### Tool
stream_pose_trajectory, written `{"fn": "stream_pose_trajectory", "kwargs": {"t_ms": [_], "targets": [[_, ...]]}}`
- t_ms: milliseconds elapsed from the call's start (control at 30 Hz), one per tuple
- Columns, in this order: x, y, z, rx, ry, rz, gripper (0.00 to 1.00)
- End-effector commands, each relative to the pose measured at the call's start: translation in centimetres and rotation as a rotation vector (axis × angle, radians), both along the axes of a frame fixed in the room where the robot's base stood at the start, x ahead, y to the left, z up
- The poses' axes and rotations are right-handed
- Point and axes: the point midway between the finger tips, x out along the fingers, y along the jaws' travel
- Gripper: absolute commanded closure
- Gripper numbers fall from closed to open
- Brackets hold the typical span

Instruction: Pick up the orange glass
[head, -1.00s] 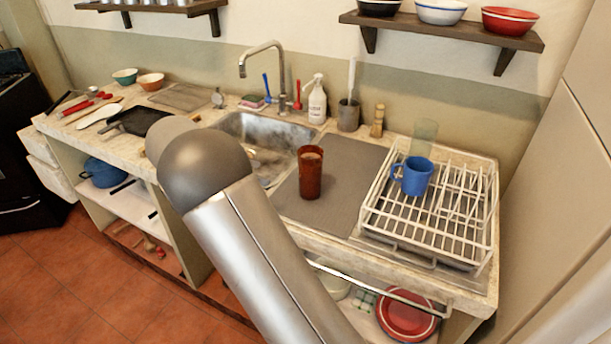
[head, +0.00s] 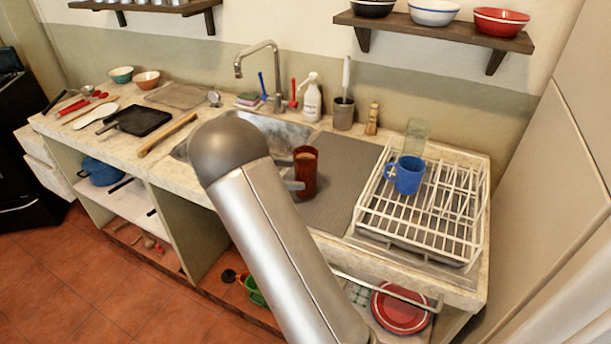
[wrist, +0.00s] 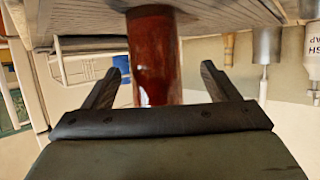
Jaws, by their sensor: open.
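The orange glass (head: 307,170), a reddish-brown see-through tumbler, stands upright on the grey mat (head: 345,190) right of the sink. In the wrist view the picture is upside down, and the glass (wrist: 153,55) shows in the middle, ahead of and between my two fingers. My gripper (wrist: 158,72) is open, with a gap on each side of the glass. In the head view my arm hides most of my gripper; a small grey part shows at the glass's left side. I cannot tell how far the fingers reach around the glass.
A white dish rack (head: 425,215) stands to the right, with a blue mug (head: 408,175) and a pale green glass (head: 417,137). A soap bottle (head: 312,100) and a utensil cup (head: 343,113) stand behind. The sink (head: 285,130) lies to the left.

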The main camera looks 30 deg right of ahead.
Motion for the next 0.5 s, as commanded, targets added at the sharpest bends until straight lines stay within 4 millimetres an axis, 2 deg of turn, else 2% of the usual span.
{"fn": "stream_pose_trajectory", "kwargs": {"t_ms": [233, 500], "targets": [[-1.2, -3.5, -0.8, -0.001, 0.003, -0.003, 0.19], [-1.2, -4.4, -1.5, 0.0, 0.001, 0.0, 0.19]]}}
